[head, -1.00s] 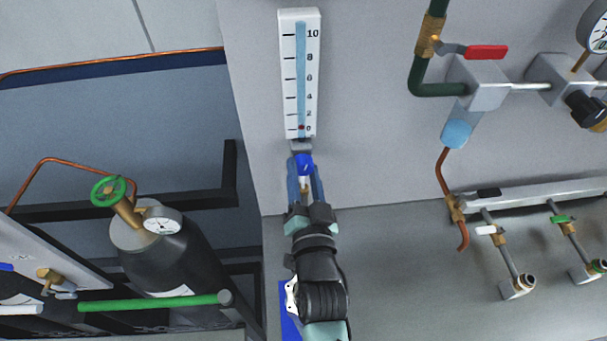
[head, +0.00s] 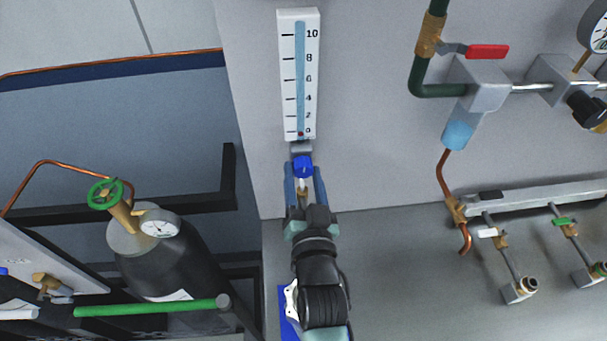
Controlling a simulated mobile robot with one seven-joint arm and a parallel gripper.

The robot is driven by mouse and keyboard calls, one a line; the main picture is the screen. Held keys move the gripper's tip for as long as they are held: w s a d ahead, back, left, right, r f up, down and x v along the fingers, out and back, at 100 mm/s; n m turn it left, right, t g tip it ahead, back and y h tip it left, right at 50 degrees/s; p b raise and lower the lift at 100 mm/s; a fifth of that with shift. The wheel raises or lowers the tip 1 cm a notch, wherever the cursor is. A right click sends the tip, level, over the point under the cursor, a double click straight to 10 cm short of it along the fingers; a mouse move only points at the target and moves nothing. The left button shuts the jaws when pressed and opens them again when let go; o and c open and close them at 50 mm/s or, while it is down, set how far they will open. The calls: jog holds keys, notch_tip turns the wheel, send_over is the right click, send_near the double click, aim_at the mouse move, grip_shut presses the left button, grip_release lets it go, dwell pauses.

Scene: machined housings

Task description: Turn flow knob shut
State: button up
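The blue flow knob (head: 302,166) sits just under the white flowmeter (head: 285,75) on the grey wall in the head view. The flowmeter has a light blue tube with a scale up to 10, and a small red ball rests at the 0 mark. My gripper (head: 304,172) reaches up from below, with one blue finger on each side of the knob. The fingers are open, with a narrow gap visible beside the knob. The brass stem below the knob shows between the fingers.
A red-handled valve (head: 487,51) on a green pipe and a manifold bar (head: 540,197) with small valves are to the right. A black gas cylinder (head: 165,262) with a green handwheel (head: 105,193) stands at the left. The wall directly beside the flowmeter is clear.

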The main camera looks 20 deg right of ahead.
jog(key=shift+o, duration=1.3)
jog(key=b+v, duration=0.3)
jog(key=v, duration=0.8)
jog(key=shift+s+a, duration=0.1)
jog(key=shift+s, duration=0.15)
jog(key=shift+s+a+r, duration=0.1)
jog(key=shift+s+a, duration=0.1)
jog(key=shift+s, duration=0.5)
